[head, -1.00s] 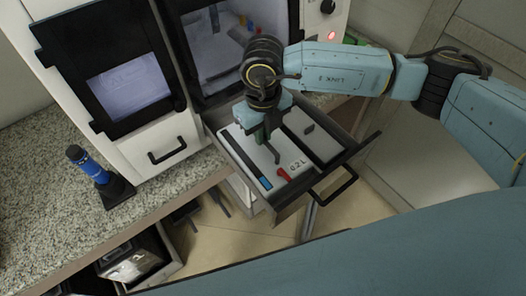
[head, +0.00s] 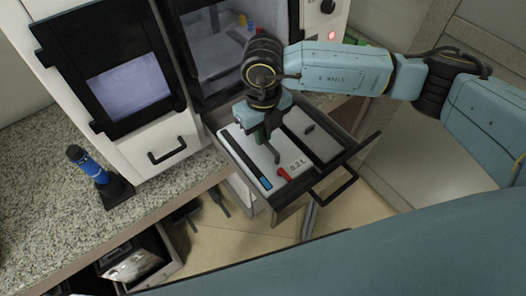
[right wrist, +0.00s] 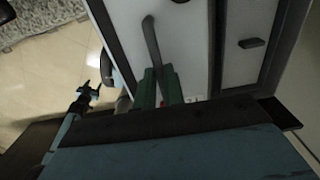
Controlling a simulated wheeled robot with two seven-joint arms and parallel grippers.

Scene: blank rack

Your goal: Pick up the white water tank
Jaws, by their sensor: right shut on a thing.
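The white water tank (head: 245,142) sits in the open drawer of the machine. It has a dark strip with a blue end, a red part and a litre label on top. My right gripper (head: 263,134) reaches down over it from above, with green fingers shut on its grey handle (head: 274,153). In the right wrist view the green fingers (right wrist: 157,86) close around the near end of the handle (right wrist: 152,42), above the white top (right wrist: 190,30). The fingers partly hide the handle.
The drawer (head: 297,195) has a dark front handle (head: 334,186) and a second white compartment (head: 318,140) at right. The machine (head: 150,135) stands behind on a granite counter (head: 45,215). A blue-and-black tool (head: 88,165) stands at left. Open floor lies below the drawer.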

